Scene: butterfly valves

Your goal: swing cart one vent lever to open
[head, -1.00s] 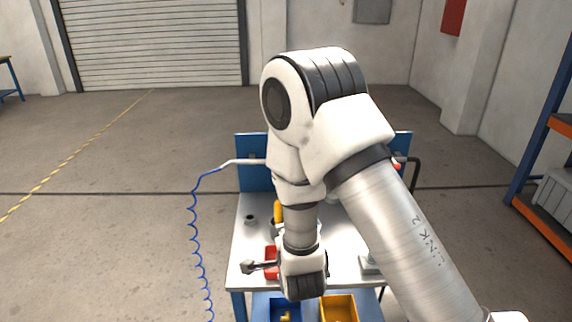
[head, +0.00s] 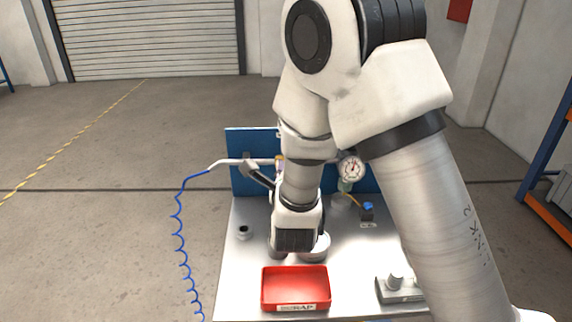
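The cart (head: 235,280) has a grey top and a blue back panel (head: 245,142). My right arm reaches in from the right and covers the middle of the cart. A small yellow piece (head: 279,158), possibly part of a lever, shows at the arm's left edge; the rest is hidden. A grey round body (head: 320,246) shows partly behind my wrist. My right gripper (head: 256,170) is a dark shape left of the wrist, close to the yellow piece in the picture. Its fingers are too small to tell open from shut, or whether they touch anything. My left gripper is not in view.
A red scrap tray (head: 296,288) sits at the front. A pressure gauge (head: 352,168), a blue-capped fitting (head: 367,208) and a grey fixture (head: 400,288) stand to the right. A pale pipe (head: 235,161) with a coiled blue hose (head: 180,235) sticks out left.

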